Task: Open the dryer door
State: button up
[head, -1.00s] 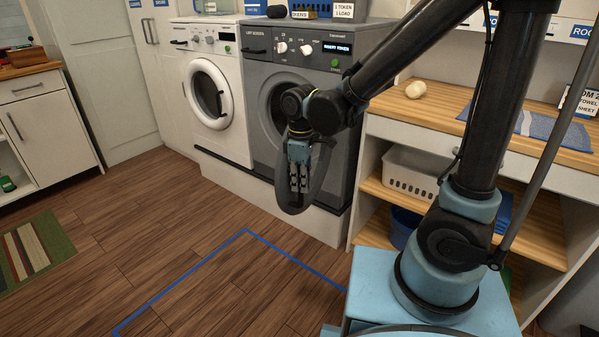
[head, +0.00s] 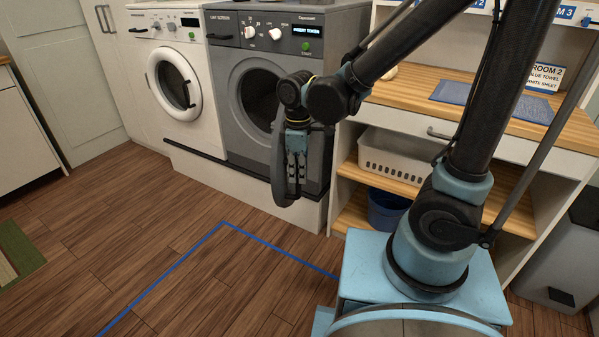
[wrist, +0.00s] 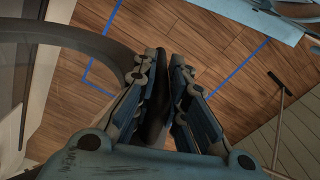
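The grey dryer (head: 228,88) stands beside the white front-loader, with a "LINT SCREEN" label on its panel. Its round door (head: 278,172) is swung out from the front and seen nearly edge-on, leaving the dark drum opening (head: 258,97) partly uncovered. My gripper (head: 296,190) points down at the door, in front of the machine. In the wrist view the fingers (wrist: 163,75) close around a dark narrow piece (wrist: 155,118), which looks like the door handle. The door's curved rim (wrist: 115,55) arcs past on the left. My arm and gripper hide part of the door.
The white washer (head: 172,75) is left of the dryer, its door shut. A wooden-topped shelf unit (head: 420,97) with a white basket (head: 395,160) and blue bin (head: 388,207) stands close on the right. Open wooden floor with blue tape (head: 185,255) lies in front.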

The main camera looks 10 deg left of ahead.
jog(key=shift+o, duration=0.4)
jog(key=shift+r, duration=0.15)
jog(key=shift+w+r, duration=0.1)
jog(key=shift+r, duration=5.75)
jog(key=w+d+f+m, duration=0.1)
jog(key=w+d+m, duration=0.3)
jog(key=d, duration=0.5)
jog(key=w+d+f+m, duration=0.1)
jog(key=w+d+m, duration=0.25)
jog(key=d, duration=0.45)
jog(key=s+d+f+m, duration=0.1)
jog(key=d+f+m, duration=0.1)
jog(key=d, duration=0.4)
jog(key=s+d+f+m+t, duration=0.1)
jog(key=s+d+f+m, duration=0.1)
jog(key=d+m, duration=0.3)
jog(key=s+d+f+m+t, duration=0.1)
jog(key=s+d+f+m, duration=0.1)
jog(key=d+f+m, duration=0.2)
jog(key=d, duration=0.3)
jog(key=shift+d, duration=0.4)
